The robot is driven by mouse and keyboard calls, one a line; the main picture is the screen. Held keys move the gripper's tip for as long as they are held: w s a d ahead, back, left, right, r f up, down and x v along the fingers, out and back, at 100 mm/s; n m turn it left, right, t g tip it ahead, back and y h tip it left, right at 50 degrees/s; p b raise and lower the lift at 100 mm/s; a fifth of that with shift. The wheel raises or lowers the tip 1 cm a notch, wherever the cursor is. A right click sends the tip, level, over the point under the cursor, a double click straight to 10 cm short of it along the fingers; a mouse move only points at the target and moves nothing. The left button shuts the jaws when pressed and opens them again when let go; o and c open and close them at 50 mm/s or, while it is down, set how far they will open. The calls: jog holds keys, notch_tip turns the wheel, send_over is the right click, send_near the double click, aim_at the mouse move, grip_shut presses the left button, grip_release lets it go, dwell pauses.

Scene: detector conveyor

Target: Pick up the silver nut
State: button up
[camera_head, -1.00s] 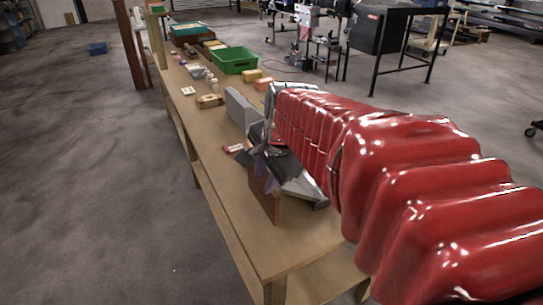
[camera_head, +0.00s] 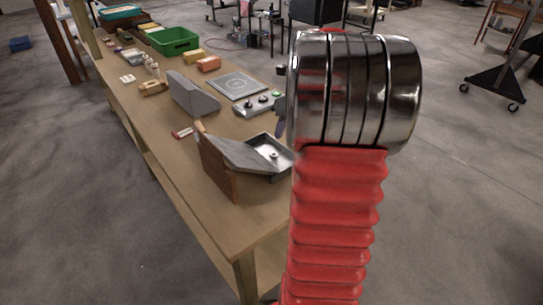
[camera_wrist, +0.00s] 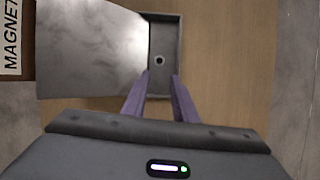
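The silver nut (camera_wrist: 160,60) is a small ring lying in a shallow grey metal tray (camera_wrist: 176,28), beside a sloping metal plate (camera_wrist: 90,48). In the head view the nut (camera_head: 275,155) shows as a small pale spot in the tray (camera_head: 256,139), near the front of the bench. My gripper (camera_wrist: 161,77) is open and empty in the wrist view. Its two purple fingers point at the tray, with the nut ahead, roughly in line with the gap between them. In the head view a finger (camera_head: 280,118) shows above the tray, and my arm hides the rest.
The wooden bench (camera_head: 190,185) carries a brown upright board (camera_head: 217,168) supporting the sloping plate. Behind are a grey wedge block (camera_head: 192,93), a control box with knobs (camera_head: 256,106), a flat grey plate (camera_head: 237,86) and a green bin (camera_head: 173,41). A "MAGNET" label (camera_wrist: 11,38) is beside the plate.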

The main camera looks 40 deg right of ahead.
send_near(273, 154)
jog(key=shift+x, duration=1.25)
jog(key=shift+x, duration=2.65)
jog(key=shift+r, duration=0.1)
jog(key=shift+c, duration=0.6)
grip_shut()
notch_tip(273, 154, up, 10)
